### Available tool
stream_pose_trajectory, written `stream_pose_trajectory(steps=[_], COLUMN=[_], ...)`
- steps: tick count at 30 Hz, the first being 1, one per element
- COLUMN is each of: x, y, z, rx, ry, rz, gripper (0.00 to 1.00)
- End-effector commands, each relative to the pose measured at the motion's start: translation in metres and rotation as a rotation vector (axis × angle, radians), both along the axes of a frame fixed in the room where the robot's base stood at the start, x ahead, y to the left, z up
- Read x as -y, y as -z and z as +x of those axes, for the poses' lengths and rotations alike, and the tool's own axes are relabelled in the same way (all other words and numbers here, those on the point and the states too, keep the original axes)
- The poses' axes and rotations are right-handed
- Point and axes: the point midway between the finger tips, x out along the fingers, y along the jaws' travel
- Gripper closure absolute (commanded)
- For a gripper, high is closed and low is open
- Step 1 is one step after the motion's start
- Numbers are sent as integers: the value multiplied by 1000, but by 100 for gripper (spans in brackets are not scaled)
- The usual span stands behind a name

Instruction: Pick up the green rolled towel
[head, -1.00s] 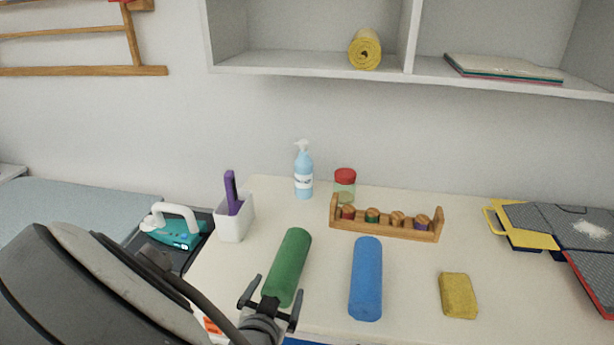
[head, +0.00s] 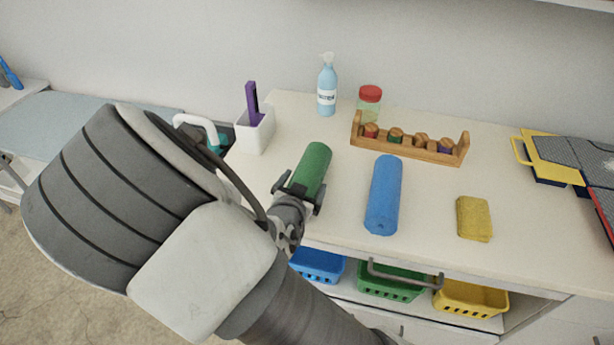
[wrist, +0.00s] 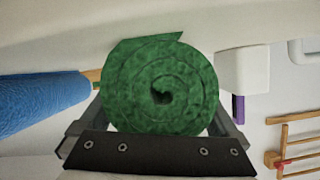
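The green rolled towel (head: 313,168) lies on the white tabletop, left of the blue rolled towel (head: 383,195). In the wrist view the green towel (wrist: 160,85) fills the middle, its spiral end facing the camera. My gripper (head: 299,195) is at the near end of the green towel, with one finger on each side of it. The fingers look wide apart; whether they touch the towel I cannot tell. The near end of the towel is hidden behind the gripper in the head view. The towel appears to rest on the table.
A white holder (head: 254,132) with a purple item stands beyond the gripper on the left. A blue pump bottle (head: 327,92), a red-lidded jar (head: 369,103) and a wooden rack (head: 408,146) stand behind. A yellow block (head: 474,218) lies right. Coloured baskets (head: 391,283) sit below the tabletop.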

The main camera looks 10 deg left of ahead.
Motion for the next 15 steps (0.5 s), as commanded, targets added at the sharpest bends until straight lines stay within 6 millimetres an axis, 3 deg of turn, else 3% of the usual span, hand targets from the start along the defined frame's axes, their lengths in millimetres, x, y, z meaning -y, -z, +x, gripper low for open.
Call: stream_pose_trajectory(steps=[2, 12, 15], x=[0, 0, 0], y=[0, 0, -1], z=[0, 0, 0], rx=[0, 0, 1], ry=[0, 0, 1], rz=[0, 0, 1], gripper=[20, 81, 81])
